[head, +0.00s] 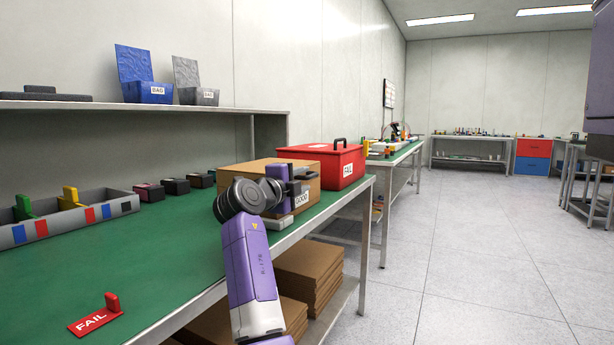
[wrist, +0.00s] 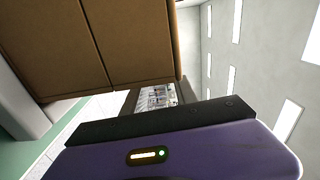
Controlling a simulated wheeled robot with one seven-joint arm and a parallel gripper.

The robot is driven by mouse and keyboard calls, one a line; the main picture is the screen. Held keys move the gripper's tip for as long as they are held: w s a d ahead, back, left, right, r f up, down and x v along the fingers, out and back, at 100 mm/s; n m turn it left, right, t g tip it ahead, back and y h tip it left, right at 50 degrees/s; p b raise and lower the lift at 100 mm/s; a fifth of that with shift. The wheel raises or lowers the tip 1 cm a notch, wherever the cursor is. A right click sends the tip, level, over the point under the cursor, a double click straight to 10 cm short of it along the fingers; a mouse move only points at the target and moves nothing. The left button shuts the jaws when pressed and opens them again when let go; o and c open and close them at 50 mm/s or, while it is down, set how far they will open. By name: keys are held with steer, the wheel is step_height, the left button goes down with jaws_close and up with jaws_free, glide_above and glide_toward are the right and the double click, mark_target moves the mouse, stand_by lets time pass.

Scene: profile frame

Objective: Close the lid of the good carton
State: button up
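The good carton (head: 258,169) is a brown box on the green bench in the head view, with a white GOOD label (head: 302,199) on its near right side. Its top looks flat and down, with a dark handle-like piece near the right; a small gap cannot be ruled out. My gripper (head: 295,188) is at the carton's near side, and my purple arm hides part of that side. In the wrist view, a brown panel with a dark seam (wrist: 120,45), apparently the carton, fills the upper left. Whether the fingers touch it or are parted does not show.
A red FAIL box (head: 345,165) stands right behind the carton. A grey divided tray (head: 70,222), small dark blocks (head: 175,186) and a red FAIL tag (head: 95,318) lie on the bench (head: 150,270). Flat cardboard (head: 310,270) is stacked below. The floor on the right is clear.

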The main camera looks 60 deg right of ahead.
steer(key=shift+s+a+p, duration=0.2)
steer(key=shift+a+p, duration=0.15)
steer(key=shift+a, duration=1.7)
